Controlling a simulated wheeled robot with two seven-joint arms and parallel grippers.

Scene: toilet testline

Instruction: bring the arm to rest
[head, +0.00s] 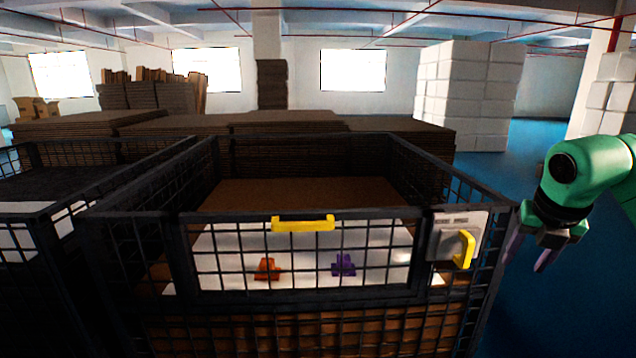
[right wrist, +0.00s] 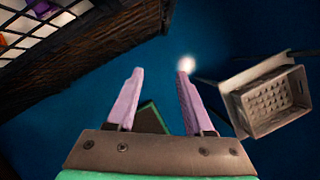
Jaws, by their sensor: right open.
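My right arm is green and comes in from the right in the head view. My right gripper (head: 528,252) hangs to the right of the black wire cage (head: 300,212), pointing down, apart from it. In the right wrist view its two pale purple fingers (right wrist: 160,85) are spread with nothing between them, over the blue floor. My left gripper does not show in either view.
The cage has a yellow handle (head: 303,224) and a yellow latch (head: 465,249). Inside, an orange item (head: 267,269) and a purple item (head: 343,265) are on a white surface. A light grey crate (right wrist: 268,98) is on the floor. Blue floor (head: 560,310) is clear at right.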

